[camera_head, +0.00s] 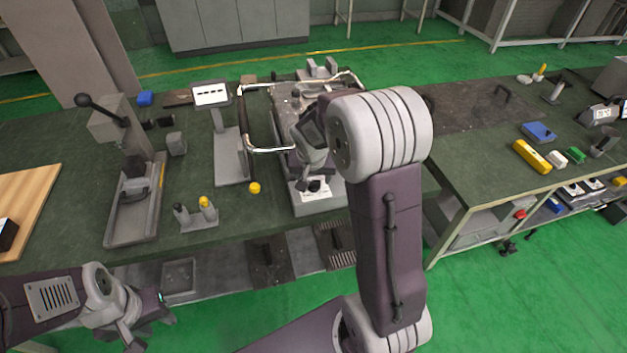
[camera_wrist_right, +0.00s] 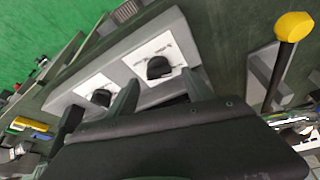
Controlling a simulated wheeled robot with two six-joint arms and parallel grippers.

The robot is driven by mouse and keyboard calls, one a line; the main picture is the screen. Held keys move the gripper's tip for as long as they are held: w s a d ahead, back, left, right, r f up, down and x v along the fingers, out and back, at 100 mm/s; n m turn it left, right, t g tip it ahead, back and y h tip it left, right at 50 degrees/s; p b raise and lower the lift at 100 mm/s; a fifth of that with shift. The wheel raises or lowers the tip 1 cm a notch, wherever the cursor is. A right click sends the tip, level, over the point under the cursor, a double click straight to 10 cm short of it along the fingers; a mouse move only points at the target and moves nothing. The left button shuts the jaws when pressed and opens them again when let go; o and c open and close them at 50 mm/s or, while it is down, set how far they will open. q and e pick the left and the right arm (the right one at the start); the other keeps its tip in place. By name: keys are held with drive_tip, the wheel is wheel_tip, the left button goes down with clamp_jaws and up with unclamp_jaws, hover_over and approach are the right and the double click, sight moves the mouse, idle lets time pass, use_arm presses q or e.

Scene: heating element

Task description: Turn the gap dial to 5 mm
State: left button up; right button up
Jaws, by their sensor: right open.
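Two black dials sit on white plates on a slanted grey panel (camera_wrist_right: 118,68). In the right wrist view one dial (camera_wrist_right: 159,68) is near the middle and the other (camera_wrist_right: 101,97) lies to its left. The plate markings are too small to read, so I cannot tell which is the gap dial. My right gripper (camera_wrist_right: 163,92) is open, its fingertips just short of the middle dial, with no clear contact. In the head view my right gripper (camera_head: 310,183) hangs over the panel's front face (camera_head: 318,205) and hides part of it. My left gripper (camera_head: 150,318) is open and empty before the bench.
A bent silver rod (camera_head: 262,150) runs beside the machine left of my right gripper.

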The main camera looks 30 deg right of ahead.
drive_tip(key=shift+x, duration=1.05)
